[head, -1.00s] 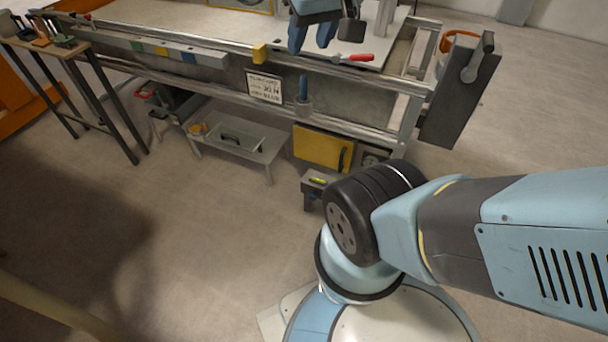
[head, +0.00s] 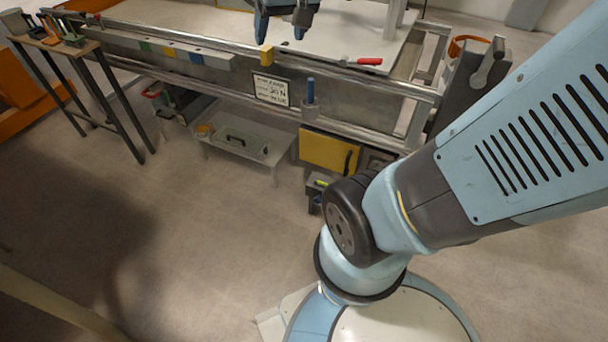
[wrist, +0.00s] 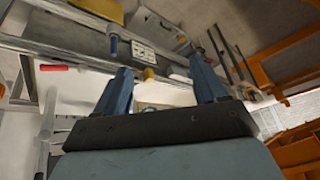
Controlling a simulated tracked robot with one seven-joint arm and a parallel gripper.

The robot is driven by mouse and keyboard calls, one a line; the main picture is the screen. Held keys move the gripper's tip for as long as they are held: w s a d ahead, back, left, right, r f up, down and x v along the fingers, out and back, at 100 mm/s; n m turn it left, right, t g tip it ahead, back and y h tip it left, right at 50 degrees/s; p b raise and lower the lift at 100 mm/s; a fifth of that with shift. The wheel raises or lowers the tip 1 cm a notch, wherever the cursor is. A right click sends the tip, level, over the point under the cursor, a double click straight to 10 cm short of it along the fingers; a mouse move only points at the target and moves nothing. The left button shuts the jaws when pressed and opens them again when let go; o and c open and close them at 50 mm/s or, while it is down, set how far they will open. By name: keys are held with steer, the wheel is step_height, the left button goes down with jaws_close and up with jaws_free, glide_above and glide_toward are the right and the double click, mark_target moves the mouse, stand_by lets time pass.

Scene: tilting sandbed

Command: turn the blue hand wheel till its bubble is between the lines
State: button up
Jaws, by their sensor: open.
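A small dark block (head: 314,190) stands low under the right end of the sandbed (head: 345,108). A yellow-green bubble vial (head: 321,183) lies on its top. A small blue part, perhaps the hand wheel, shows dimly on its front, partly hidden by my arm. The bubble and lines are too small to read. My gripper (head: 281,25) is at the top of the head view, above the bed's front rail and far from the block. In the wrist view its two blue fingers (wrist: 162,88) are apart with nothing between them.
A red-handled tool (head: 369,61) lies on the bed. A low grey table (head: 243,142) and a yellow panel (head: 328,152) are below.

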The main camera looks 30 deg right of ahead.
steer(key=w+d+f+m, duration=0.2)
steer(key=w+f, duration=0.9)
steer(key=w, duration=0.1)
steer(key=w+d+f+m, duration=0.2)
steer(key=w+f, duration=0.9)
steer(key=w, duration=0.1)
steer(key=m+g+h, duration=0.3)
steer(key=m+h, duration=0.1)
glide_above(316, 199)
steer(key=s+a, duration=0.2)
steer(key=a, duration=0.2)
step_height(316, 199, down, 56)
steer(key=r, duration=0.1)
steer(key=x, duration=1.4)
steer(key=shift+s+d, duration=0.1)
steer(key=shift+s, duration=0.3)
steer(key=shift+c, duration=0.3)
